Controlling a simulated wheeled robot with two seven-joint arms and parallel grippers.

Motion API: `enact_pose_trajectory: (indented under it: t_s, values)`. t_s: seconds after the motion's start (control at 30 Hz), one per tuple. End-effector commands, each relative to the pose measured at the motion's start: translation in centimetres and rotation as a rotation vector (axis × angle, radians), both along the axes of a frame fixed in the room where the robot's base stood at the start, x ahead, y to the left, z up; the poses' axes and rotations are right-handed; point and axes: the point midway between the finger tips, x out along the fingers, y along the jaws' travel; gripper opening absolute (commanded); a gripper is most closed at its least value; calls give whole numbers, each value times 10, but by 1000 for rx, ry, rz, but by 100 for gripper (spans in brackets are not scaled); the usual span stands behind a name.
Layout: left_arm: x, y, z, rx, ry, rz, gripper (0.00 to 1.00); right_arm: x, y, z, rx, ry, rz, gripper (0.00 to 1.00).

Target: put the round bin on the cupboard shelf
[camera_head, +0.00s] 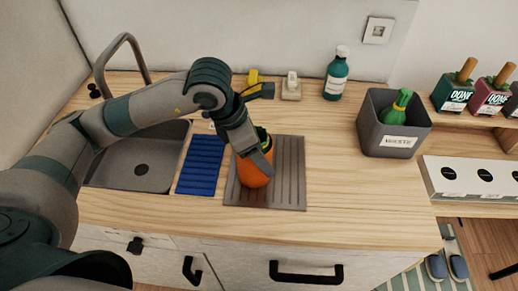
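A round orange container (254,178) with a green inside or contents stands on a grey ridged mat (292,180) on the counter. It may be the round bin. My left gripper (262,160) points down at its upper part and hides some of its rim. I cannot tell whether the fingers are closed on it. A square grey bin (372,128) labelled as waste, with a green bottle (397,106) inside, stands to the right. No cupboard shelf can be made out for sure. My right gripper is not in view.
A sink (140,168) with a tap (122,45) and a blue mat (201,165) lie left. A teal bottle (336,78), a soap block (291,88) and a yellow-black item (256,84) stand behind. Low wooden shelving (476,119) holds labelled pots at right. Counter between mat and grey bin is clear.

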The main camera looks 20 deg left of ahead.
Motion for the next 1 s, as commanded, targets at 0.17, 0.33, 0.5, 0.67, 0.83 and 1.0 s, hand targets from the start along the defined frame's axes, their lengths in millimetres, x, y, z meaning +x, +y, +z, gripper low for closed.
enact_pose_trajectory:
  t_s: [0.17,0.33,0.5,0.67,0.83,1.0]
  values:
    - [0,0,1,-1,-2,-1,15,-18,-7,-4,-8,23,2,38]
    - [0,0,0,-1,-2,-1,15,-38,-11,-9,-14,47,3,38]
    - [0,0,-1,-1,-2,-1,15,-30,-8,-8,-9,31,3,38]
    - [0,0,-1,-1,-2,-1,15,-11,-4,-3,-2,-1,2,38]
    - [0,0,-2,0,0,-1,81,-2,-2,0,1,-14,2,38]
    - [0,0,-2,0,0,-1,81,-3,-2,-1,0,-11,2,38]
